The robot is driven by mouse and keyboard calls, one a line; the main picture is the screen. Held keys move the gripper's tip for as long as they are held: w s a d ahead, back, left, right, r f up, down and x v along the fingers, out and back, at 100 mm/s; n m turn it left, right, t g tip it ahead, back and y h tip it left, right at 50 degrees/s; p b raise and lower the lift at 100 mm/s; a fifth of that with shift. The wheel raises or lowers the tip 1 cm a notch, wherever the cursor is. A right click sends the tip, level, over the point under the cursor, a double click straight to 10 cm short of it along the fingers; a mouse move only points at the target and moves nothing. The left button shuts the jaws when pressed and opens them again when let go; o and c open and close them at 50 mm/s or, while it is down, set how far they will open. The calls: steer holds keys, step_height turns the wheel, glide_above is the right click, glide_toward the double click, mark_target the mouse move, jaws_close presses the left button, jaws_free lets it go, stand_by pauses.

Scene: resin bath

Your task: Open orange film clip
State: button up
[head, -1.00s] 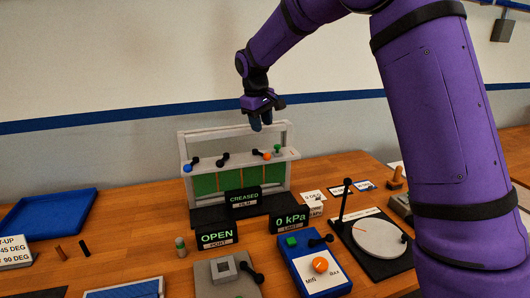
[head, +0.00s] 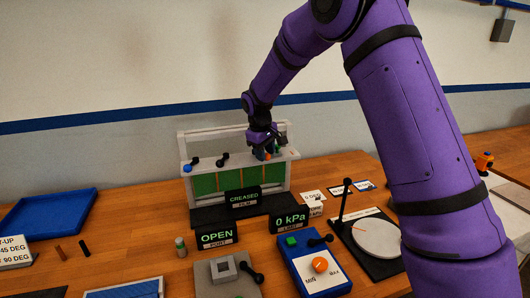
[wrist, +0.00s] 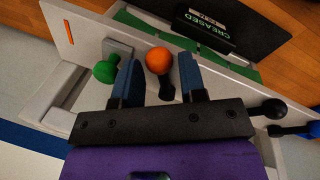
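The orange film clip (head: 267,157) is a ball-ended lever on the top bar of the grey film frame (head: 286,186). In the wrist view the orange ball (wrist: 158,60) sits between my two blue fingertips, with a gap showing on either side. My gripper (head: 264,153) is open, pointing down at the bar around the orange clip. The green-knobbed clip (wrist: 106,70) is just outside the left finger in the wrist view. A black-knobbed clip (head: 222,160) and a blue-knobbed clip (head: 187,168) are farther left on the bar in the head view.
Signs read CREASED (head: 243,197), OPEN (head: 217,238) and 0 kPa (head: 290,219) in front of the frame. A blue control box (head: 318,273) with an orange dial stands nearer. A white round plate (head: 376,238) with a black upright lever is at right. A blue tray (head: 48,214) lies left.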

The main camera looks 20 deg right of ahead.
steer(key=c, duration=0.6)
